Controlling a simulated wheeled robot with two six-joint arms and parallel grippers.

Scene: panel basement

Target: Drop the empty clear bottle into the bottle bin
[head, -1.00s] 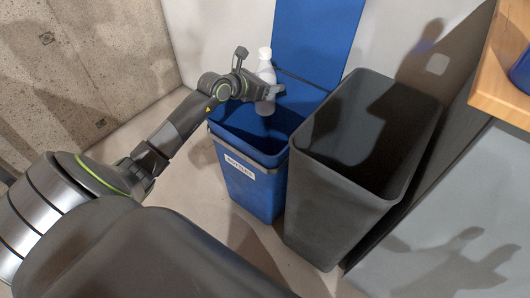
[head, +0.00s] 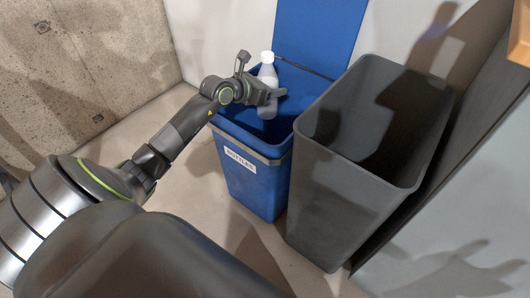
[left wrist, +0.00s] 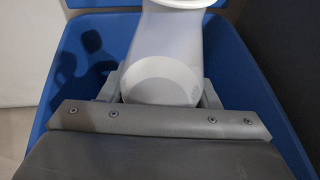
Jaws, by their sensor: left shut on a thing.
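The clear bottle (head: 268,74) with a white cap is upright in my left gripper (head: 270,95), which is shut on its middle. The gripper holds it above the open mouth of the blue bottle bin (head: 254,184), which has a white label on its front and its blue lid (head: 318,32) raised behind. In the left wrist view the bottle (left wrist: 165,55) stands between the fingers of the gripper (left wrist: 162,95), with the blue bin's walls (left wrist: 255,90) around and below. My right gripper is out of view.
A taller dark grey open bin (head: 340,200) stands right beside the blue bin. A grey panel (head: 450,220) is at the right, and a concrete wall (head: 85,70) at the back left. The floor left of the blue bin is clear.

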